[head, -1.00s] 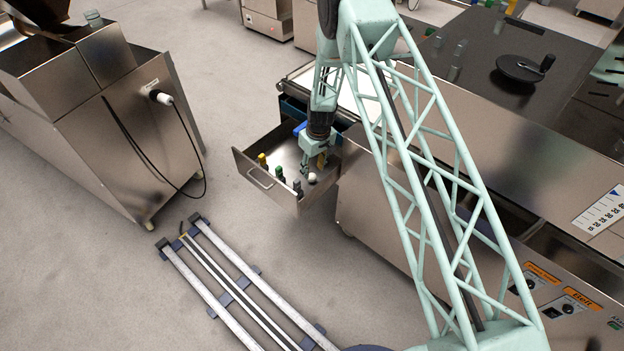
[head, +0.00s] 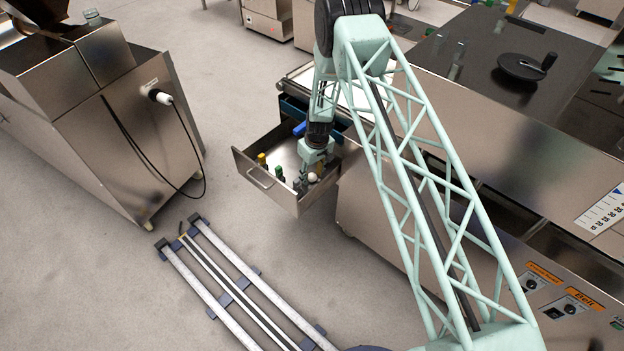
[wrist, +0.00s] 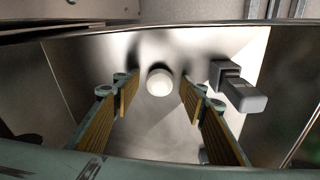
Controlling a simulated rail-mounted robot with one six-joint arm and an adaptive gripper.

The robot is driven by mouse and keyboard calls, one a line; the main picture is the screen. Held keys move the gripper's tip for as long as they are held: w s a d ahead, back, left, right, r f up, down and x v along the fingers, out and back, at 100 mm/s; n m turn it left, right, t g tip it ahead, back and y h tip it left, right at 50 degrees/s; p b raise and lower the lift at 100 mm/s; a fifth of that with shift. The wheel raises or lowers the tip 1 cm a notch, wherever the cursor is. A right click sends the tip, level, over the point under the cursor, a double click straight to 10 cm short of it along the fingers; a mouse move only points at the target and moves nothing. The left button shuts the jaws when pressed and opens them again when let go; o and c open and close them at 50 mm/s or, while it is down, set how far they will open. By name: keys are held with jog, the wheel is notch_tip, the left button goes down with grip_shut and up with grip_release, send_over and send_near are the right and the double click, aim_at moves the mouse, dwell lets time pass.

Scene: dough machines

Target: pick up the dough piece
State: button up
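The dough piece (head: 313,178) is a small, pale, rounded lump in the open metal drawer (head: 262,182), near its front right corner. In the wrist view the dough piece (wrist: 159,80) shows ahead, centred in the gap between the fingertips. My gripper (wrist: 157,95) is open, with its two tan-padded fingers on either side of that gap and nothing held. In the head view my gripper (head: 303,183) is low inside the drawer, just left of the dough piece. I cannot tell whether the fingertips touch the drawer floor.
A grey block-shaped object (wrist: 238,88) lies right of the dough in the wrist view. A yellow-topped item (head: 262,160) and a dark green item (head: 279,172) stand along the drawer's left side. A blue object (head: 299,129) lies toward the back. The drawer walls are close around my gripper.

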aim_at(312, 175)
dwell(0.4)
jog(key=c, duration=0.9)
jog(key=shift+r, duration=0.1)
jog(key=shift+r+p, duration=0.65)
jog(key=shift+r, duration=4.3)
